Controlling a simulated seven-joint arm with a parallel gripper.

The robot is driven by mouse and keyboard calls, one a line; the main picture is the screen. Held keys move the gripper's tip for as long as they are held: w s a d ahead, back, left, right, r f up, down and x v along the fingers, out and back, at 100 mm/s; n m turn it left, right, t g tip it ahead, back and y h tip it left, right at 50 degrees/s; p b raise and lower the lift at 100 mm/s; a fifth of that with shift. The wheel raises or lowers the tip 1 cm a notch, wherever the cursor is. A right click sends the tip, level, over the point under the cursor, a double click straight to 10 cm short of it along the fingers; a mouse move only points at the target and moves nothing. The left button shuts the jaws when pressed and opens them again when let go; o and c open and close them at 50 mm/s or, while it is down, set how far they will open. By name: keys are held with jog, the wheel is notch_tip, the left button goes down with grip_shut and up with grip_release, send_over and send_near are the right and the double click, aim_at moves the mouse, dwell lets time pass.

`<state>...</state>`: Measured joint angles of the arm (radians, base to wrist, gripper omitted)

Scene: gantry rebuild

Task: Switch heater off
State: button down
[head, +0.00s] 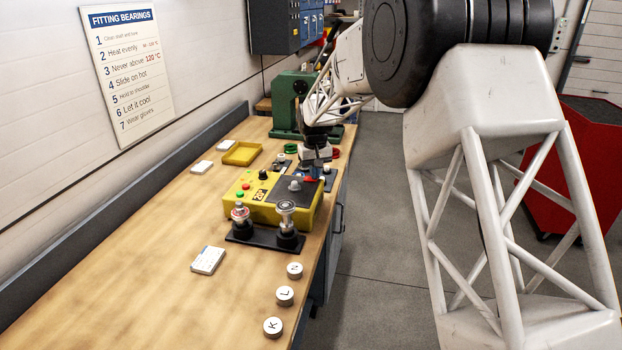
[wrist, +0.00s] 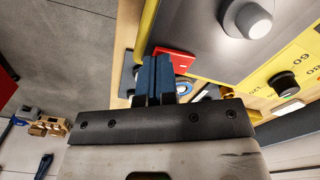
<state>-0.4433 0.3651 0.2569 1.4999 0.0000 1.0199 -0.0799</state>
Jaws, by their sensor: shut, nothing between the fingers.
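The heater (head: 270,212) is a yellow box with a dark top plate in the middle of the bench in the head view. Its left panel has a black knob (head: 263,174), a red button (head: 246,186) and a green button (head: 239,195). My gripper (wrist: 154,68) is shut and empty, its blue fingers together. In the head view it is at the heater's far right end. In the wrist view a red flat part (wrist: 178,57) is right beside the fingertips; I cannot tell whether they touch. The heater's black knob also shows in the wrist view (wrist: 284,83).
Two upright fittings on a black base (head: 262,237) stand before the heater. Round lettered pieces K (head: 273,327), L (head: 285,296) and another lie near the bench's right edge. A green press (head: 288,100) and yellow tray (head: 242,153) are behind. The bench's front left is clear.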

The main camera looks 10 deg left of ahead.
jog(key=shift+f, duration=0.25)
dwell(0.4)
jog(key=shift+r, duration=3.5)
